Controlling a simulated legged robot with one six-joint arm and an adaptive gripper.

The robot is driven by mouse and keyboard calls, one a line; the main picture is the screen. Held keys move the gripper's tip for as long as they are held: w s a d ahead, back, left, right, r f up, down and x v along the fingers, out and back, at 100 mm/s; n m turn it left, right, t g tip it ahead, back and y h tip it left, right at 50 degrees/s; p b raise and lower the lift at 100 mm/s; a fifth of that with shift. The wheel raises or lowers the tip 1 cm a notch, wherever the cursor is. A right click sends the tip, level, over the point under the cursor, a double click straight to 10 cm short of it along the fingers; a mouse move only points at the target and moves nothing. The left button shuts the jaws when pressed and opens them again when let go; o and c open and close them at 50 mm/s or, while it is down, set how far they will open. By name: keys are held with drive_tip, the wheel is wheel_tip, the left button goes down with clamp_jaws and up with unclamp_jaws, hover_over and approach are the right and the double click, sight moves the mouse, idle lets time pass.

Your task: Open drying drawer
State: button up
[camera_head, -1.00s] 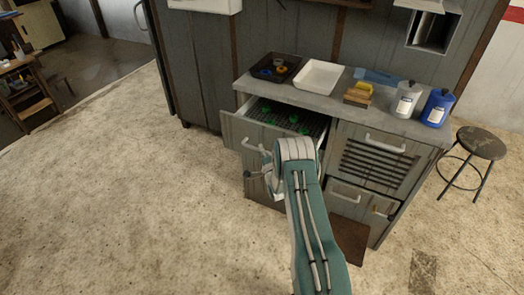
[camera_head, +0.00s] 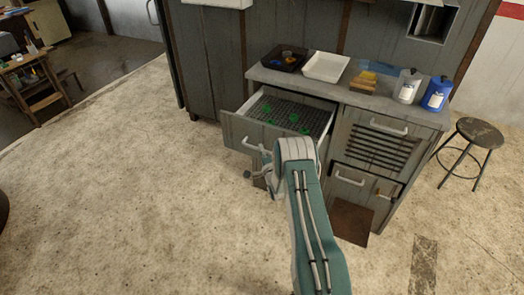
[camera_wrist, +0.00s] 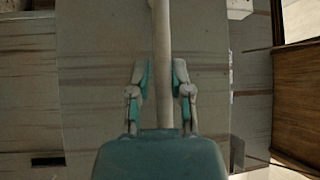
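The open drawer (camera_head: 239,131) is at the upper left of the grey cabinet. It is pulled well out, and its dark mesh floor (camera_head: 282,106) holds several small green pieces. Its pale bar handle (camera_head: 256,148) is on the front. My gripper is at this handle, mostly hidden behind my arm in the head view. In the wrist view, the fingers (camera_wrist: 162,85) close in on both sides of the handle bar (camera_wrist: 164,40), with the tips against it. The drawer front (camera_wrist: 95,60) fills the background there.
A dark tray (camera_head: 278,62), a white tray (camera_head: 326,68), a wooden block with a yellow piece (camera_head: 362,79), a white bottle (camera_head: 408,86) and a blue bottle (camera_head: 436,95) stand on the worktop. A slatted drawer (camera_head: 371,145) is shut. A stool (camera_head: 480,133) stands right.

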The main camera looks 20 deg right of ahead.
drive_tip(key=shift+o, duration=0.9)
drive_tip(key=shift+a+f, duration=0.1)
drive_tip(key=shift+f, duration=0.25)
drive_tip(key=shift+r, duration=0.2)
drive_tip(key=shift+r, duration=0.1)
drive_tip(key=s+a+f, duration=0.1)
drive_tip(key=s, duration=1)
drive_tip(key=shift+s+a+f, duration=0.25)
drive_tip(key=shift+s+f, duration=0.15)
